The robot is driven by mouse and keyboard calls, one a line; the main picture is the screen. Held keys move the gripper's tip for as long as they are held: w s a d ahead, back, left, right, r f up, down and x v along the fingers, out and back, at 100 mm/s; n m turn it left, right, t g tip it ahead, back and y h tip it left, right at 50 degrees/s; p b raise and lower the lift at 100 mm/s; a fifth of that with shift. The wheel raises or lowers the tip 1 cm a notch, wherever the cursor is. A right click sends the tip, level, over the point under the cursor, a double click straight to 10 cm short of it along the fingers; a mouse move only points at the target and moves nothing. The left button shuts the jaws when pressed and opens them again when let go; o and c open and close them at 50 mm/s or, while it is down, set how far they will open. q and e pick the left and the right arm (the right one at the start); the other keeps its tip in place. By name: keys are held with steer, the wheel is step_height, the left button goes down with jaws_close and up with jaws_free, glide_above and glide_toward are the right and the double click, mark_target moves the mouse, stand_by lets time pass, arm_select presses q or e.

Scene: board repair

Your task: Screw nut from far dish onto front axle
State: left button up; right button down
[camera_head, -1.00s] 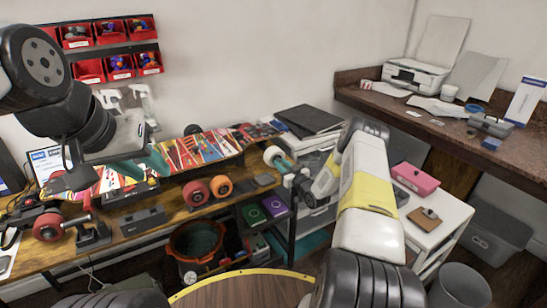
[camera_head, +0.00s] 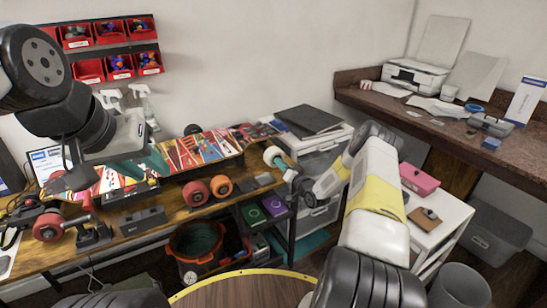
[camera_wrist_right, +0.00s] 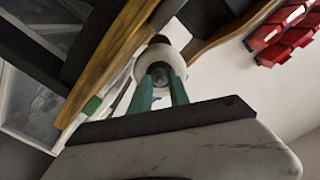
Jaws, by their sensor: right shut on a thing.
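My right gripper (camera_head: 282,163) reaches over the right end of the workbench. Its teal fingers (camera_wrist_right: 158,92) are shut on a white round thing (camera_wrist_right: 160,62), which looks like a wheel with a dark centre; it also shows at the fingertips in the head view (camera_head: 271,155). A board with colourful graphics (camera_head: 205,147) lies along the bench. I cannot make out the nut, far dish or front axle.
A red wheel (camera_head: 195,193) and an orange wheel (camera_head: 221,186) stand at the bench front. A dark block (camera_head: 143,221) is left of them. An orange-rimmed bucket (camera_head: 197,250) is below. Red bins (camera_head: 121,67) hang on the wall. A white drawer unit (camera_head: 318,150) stands beyond the right gripper.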

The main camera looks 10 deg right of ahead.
steer(key=m, duration=0.3)
steer(key=c, duration=1.7)
jaws_free()
steer(key=shift+m, duration=0.5)
steer(key=o, duration=0.6)
steer(key=shift+c, duration=1.4)
steer(key=v, duration=0.7)
steer(key=shift+s, duration=0.25)
steer(key=shift+d+r, duration=0.1)
steer(key=shift+r, duration=0.05)
